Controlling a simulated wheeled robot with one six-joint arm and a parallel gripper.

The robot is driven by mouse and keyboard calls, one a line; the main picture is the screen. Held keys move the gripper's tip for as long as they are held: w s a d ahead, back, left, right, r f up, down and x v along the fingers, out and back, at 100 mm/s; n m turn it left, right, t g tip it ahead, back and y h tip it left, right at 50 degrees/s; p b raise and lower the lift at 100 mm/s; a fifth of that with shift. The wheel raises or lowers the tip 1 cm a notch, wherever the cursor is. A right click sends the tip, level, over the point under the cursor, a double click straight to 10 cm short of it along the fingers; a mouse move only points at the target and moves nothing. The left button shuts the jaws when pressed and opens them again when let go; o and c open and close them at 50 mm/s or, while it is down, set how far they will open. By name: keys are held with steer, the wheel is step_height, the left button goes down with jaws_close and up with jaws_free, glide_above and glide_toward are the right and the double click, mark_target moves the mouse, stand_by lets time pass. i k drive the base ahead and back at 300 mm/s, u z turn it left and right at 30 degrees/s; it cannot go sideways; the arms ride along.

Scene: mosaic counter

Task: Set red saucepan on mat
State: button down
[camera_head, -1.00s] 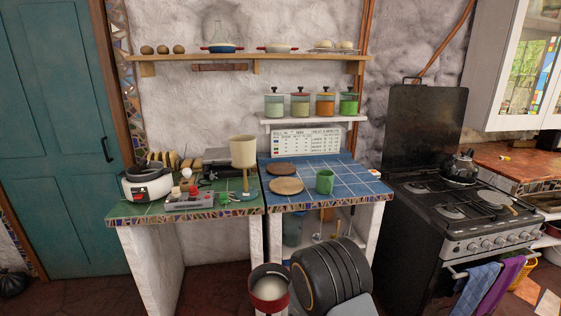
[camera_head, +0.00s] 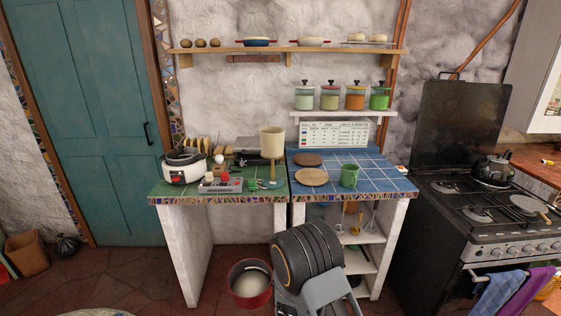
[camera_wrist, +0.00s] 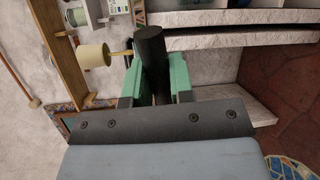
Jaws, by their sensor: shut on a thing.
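The red saucepan (camera_head: 265,297), pale inside, hangs in front of and below the counter in the head view, about upright. In the wrist view, my gripper (camera_wrist: 156,84) has its green fingers shut on a dark handle (camera_wrist: 150,45), which I take as the saucepan's; the pan's body is out of that view. In the head view my arm hides the fingers. Two round brown mats lie flat on the blue-tiled counter: a smaller one at the back (camera_head: 307,160) and a larger one at the front (camera_head: 311,178). Both are bare.
A green mug (camera_head: 349,176) stands right of the larger mat. The green-tiled counter (camera_head: 168,196) on the left holds a white cooker (camera_head: 182,174), a cream lamp (camera_head: 272,141) and small items. A black stove (camera_head: 465,225) stands at the right. Blue tiles at the right are mostly clear.

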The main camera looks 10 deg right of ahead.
mark_target(320, 165)
steer(key=u, duration=3.4)
steer(key=k, duration=2.5)
steer(key=z, duration=1.85)
steer(key=i, duration=0.2)
steer(key=u, duration=0.1)
